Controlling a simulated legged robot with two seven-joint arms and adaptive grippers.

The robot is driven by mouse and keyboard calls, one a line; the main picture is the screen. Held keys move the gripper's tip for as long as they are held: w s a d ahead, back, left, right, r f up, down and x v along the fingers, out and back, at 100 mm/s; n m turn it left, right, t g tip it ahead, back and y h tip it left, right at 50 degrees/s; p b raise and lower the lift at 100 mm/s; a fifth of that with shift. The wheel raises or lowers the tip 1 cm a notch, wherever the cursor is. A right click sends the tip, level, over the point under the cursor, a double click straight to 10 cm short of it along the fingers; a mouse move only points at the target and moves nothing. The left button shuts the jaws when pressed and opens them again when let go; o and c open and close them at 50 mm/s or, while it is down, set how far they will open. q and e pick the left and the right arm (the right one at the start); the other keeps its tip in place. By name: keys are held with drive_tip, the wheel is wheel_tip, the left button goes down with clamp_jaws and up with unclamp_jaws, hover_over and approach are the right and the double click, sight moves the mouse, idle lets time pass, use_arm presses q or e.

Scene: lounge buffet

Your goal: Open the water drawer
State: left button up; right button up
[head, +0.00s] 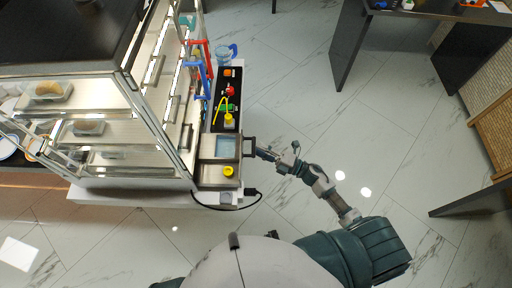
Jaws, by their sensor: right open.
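A metal-framed drawer with a pale blue, water-like inside (226,147) sits in a narrow machine at the right side of the display case. Its black handle (253,147) sticks out to the right. My right gripper (268,153) is open, with its fingertips at or very near the handle. I cannot tell whether they touch it. My left gripper is out of view.
The glass display case (118,130) with food on its shelves fills the left. The machine's top carries a yellow knob (229,171), coloured buttons and a clear pitcher (223,55). A black cable (222,207) hangs in front. Tiled floor (300,90) lies free to the right.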

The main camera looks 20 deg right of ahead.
drive_tip(key=v, duration=1)
drive_tip(key=shift+a+f, duration=0.1)
